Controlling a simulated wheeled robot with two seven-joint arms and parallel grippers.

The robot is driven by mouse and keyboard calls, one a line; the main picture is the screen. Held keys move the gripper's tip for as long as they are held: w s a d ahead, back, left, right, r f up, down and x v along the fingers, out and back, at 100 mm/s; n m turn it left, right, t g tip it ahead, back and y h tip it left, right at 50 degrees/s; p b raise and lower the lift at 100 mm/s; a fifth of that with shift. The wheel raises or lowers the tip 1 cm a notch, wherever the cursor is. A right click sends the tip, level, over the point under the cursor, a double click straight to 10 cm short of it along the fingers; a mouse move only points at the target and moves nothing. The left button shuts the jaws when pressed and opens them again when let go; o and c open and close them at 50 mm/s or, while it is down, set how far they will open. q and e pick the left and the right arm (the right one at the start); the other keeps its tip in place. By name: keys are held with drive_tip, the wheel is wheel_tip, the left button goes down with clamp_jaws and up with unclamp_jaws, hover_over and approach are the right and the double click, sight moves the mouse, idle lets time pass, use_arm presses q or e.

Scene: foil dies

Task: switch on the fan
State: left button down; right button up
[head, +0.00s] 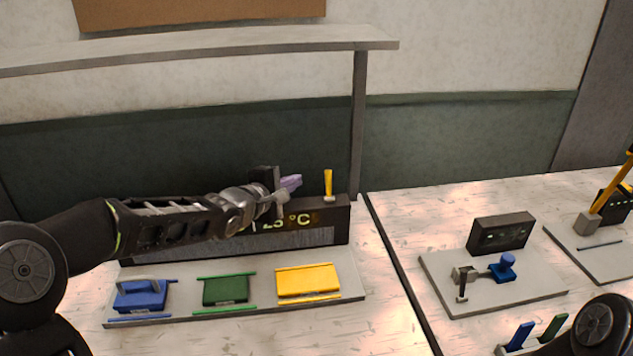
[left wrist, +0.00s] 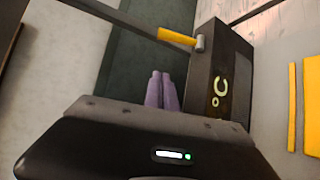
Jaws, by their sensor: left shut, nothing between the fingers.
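No fan can be made out for certain. A dark box (head: 335,222) with a "25 °C" display stands at the back of the left board; it also shows in the left wrist view (left wrist: 225,60). A yellow lever (head: 328,182) stands upright on a small grey pivot at the right end of the box's top; it also shows in the left wrist view (left wrist: 177,35). My left gripper (head: 291,182), with purple fingertips, is shut and empty. It is above the box, left of the lever and apart from it. The fingertips also show in the left wrist view (left wrist: 162,90).
Blue (head: 140,294), green (head: 226,290) and yellow (head: 307,280) blocks lie on the board before the box. To the right, another board (head: 540,290) carries a small dark box (head: 502,232) and a blue knob (head: 507,262). A shelf (head: 230,47) with a post runs behind.

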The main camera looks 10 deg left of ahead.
sight(329, 185)
use_arm(q)
drive_tip(key=w+d, duration=0.2)
drive_tip(key=d, duration=0.1)
drive_tip(key=w+d, duration=0.1)
drive_tip(key=shift+w+d+f+p, duration=0.15)
drive_tip(key=shift+w+d+p, duration=0.1)
drive_tip(key=shift+d+p, duration=0.1)
drive_tip(key=shift+d+f, duration=0.1)
